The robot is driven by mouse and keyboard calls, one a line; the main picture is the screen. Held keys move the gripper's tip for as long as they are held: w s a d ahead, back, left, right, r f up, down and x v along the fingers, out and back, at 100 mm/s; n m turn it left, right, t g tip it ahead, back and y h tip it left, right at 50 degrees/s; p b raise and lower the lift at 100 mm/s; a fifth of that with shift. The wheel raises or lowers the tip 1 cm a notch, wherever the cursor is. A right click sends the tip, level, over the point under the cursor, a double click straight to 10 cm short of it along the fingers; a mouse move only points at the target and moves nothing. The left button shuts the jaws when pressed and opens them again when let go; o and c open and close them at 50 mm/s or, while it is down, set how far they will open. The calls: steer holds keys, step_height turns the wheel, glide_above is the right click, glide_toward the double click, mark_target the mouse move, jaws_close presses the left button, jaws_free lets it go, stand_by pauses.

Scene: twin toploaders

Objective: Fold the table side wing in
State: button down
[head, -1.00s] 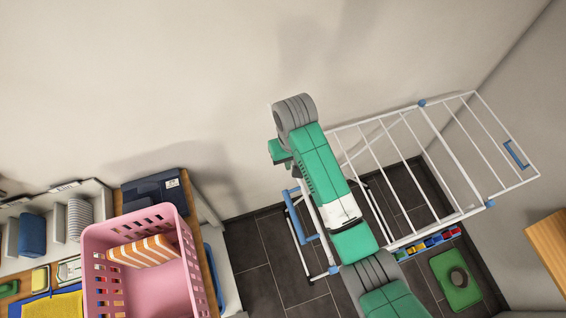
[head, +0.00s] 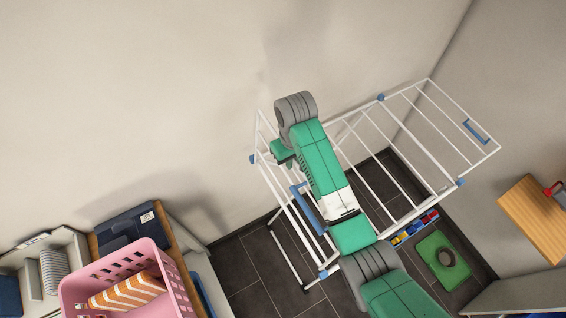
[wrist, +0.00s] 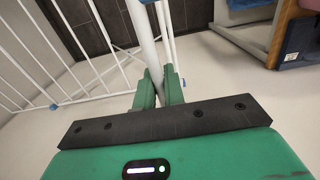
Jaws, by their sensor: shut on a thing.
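A white rack-like table with bars (head: 362,165) stands beyond my arm in the head view. Its right side wing (head: 440,125) is spread outward, with a blue handle (head: 476,131) near its outer edge. Another blue handle (head: 307,208) shows at the left, beside my arm; how that side's wing lies is partly hidden. In the wrist view, my gripper (wrist: 159,88) is shut on a thick white tube (wrist: 145,42) of the table, with a green finger on each side. My fingertips are hidden behind my arm in the head view.
A pink basket (head: 160,262) with a striped orange cloth stands on a wooden counter at lower left. Colored toys (head: 415,228) and a green mat (head: 443,262) are on the dark floor right of my arm. A wall is close behind the table.

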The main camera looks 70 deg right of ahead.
steer(key=shift+s+d+f, duration=0.15)
steer(key=shift+s+d, duration=0.4)
steer(key=shift+d, duration=0.2)
steer(key=shift+s+d+f, duration=0.15)
steer(key=shift+s+d, duration=0.4)
steer(key=shift+d, duration=0.15)
steer(key=s+d+f+b, duration=0.7)
steer(key=s+d, duration=0.1)
steer(key=d, duration=0.2)
steer(key=shift+f, duration=0.25)
steer(key=s+d+f+b, duration=0.3)
steer(key=d+f+b, duration=0.1)
steer(key=f+b, duration=0.3)
steer(key=shift+s+d+f+b, duration=0.25)
steer(key=shift+f+b, duration=0.1)
steer(key=shift+b, duration=0.55)
steer(key=c, duration=0.8)
jaws_free()
